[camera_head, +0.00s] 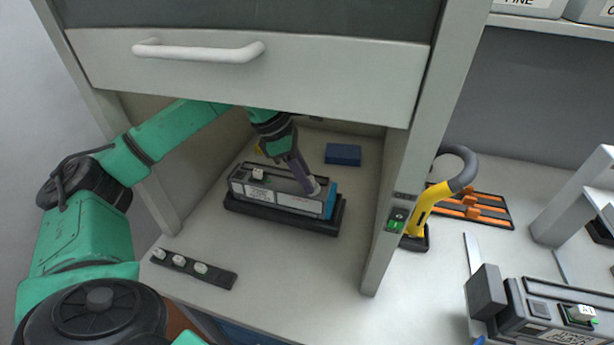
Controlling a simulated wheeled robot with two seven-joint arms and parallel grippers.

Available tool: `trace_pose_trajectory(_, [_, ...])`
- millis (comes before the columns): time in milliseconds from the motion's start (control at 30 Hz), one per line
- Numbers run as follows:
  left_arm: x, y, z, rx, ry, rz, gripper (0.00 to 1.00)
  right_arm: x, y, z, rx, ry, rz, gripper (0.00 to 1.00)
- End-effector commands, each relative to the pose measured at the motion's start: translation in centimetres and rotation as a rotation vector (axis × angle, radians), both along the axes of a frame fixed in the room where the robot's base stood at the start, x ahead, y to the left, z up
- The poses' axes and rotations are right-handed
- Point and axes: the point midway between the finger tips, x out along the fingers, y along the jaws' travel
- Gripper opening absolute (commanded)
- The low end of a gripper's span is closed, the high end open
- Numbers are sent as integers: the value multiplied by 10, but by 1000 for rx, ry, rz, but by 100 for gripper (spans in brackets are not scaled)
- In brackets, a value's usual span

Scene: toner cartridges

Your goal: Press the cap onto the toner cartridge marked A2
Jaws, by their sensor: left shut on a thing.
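A grey and black toner cartridge (272,196) with a blue right end lies in a black tray (285,217) inside the hood. Its labels are too small to read, so I cannot tell if it is marked A2. My left gripper (312,187) reaches down over the cartridge's right end. It is shut on a small white cap (315,189), mostly hidden between the fingertips. The cap is at the cartridge's top near the blue end; I cannot tell whether it is seated. My right gripper is not in view.
A black strip (222,278) with three white caps lies at the front left. The hood's raised sash (330,88) hangs above my left arm. A blue block (343,154) lies behind. Outside right stand a yellow tool (428,206), an orange rack (485,209) and another cartridge (548,318).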

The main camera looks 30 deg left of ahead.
Motion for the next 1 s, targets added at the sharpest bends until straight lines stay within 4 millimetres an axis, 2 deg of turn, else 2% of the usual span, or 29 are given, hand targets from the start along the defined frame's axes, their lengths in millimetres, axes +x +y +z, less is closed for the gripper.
trace_pose_trajectory(33, [-2, 3, -9, 17, 22, 5, 0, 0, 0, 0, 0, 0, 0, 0])
trace_pose_trajectory(267, [-2, 3, -10, 18, 22, 4, 0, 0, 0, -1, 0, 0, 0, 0])
trace_pose_trajectory(300, [-2, 3, -10, 18, 22, 4, 31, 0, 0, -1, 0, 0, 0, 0])
trace_pose_trajectory(367, [-2, 3, -10, 17, 21, 4, 54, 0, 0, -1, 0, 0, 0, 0])
trace_pose_trajectory(400, [-2, 3, -10, 17, 21, 4, 58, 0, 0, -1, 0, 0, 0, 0])
trace_pose_trajectory(1000, [0, 1, -7, 11, 12, 2, 58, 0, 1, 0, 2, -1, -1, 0])
